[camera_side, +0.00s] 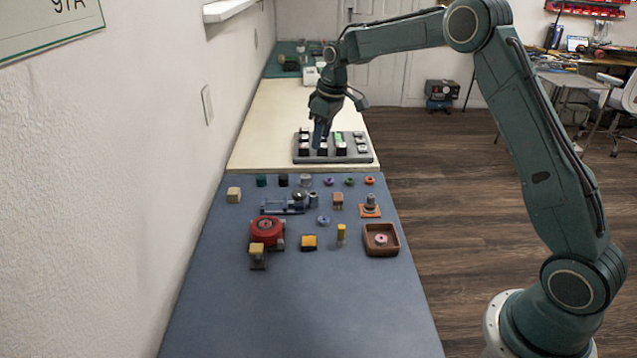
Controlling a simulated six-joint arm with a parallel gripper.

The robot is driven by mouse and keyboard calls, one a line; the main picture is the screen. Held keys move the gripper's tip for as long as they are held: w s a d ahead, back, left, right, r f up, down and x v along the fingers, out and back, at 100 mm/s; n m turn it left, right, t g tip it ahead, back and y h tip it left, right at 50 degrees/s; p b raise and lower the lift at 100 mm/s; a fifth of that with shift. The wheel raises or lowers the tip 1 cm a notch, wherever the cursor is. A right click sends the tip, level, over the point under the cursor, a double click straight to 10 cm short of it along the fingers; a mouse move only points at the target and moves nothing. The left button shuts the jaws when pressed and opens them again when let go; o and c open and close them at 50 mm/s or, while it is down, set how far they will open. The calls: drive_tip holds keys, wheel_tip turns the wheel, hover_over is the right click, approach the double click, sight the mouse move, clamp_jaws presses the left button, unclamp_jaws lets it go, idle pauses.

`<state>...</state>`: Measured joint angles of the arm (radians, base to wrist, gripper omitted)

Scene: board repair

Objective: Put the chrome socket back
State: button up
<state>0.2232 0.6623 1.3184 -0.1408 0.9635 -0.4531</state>
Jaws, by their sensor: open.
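My gripper (319,143) is open and points down over the left part of the dark grey board (364,158), on the cream section of the bench. Its fingertips are close to the small black and white parts on the board; I cannot tell whether they touch anything. A green part (339,138) is on the board to the right of the gripper. I cannot single out the chrome socket with certainty. Small grey metallic cylinders stand on the blue mat, one at the back (306,181) and one beside the blue fixture (314,198). Part of the board is hidden behind my gripper.
The blue mat (300,310) holds a red round device (266,231), a brown tray (381,252) with a pink ring, an orange-based post (370,207), a yellow cylinder (341,234) and several small blocks and rings. The mat's front is clear. A wall runs along the left.

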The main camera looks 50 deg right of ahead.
drive_tip(key=s+a+r+m+t, duration=0.1)
drive_tip(key=s+a+r, duration=0.3)
drive_tip(key=s+r, duration=0.45)
drive_tip(key=s+a+r+m+t, duration=0.1)
drive_tip(key=s+a+r, duration=0.4)
drive_tip(key=s, duration=0.6)
drive_tip(key=s+f+m, duration=0.1)
drive_tip(key=s, duration=0.9)
drive_tip(key=s+a+f+m+t, duration=0.1)
drive_tip(key=s, duration=0.9)
drive_tip(key=shift+s+a+f, duration=0.15)
drive_tip(key=shift+a+f, duration=0.15)
drive_tip(key=shift+f, duration=0.1)
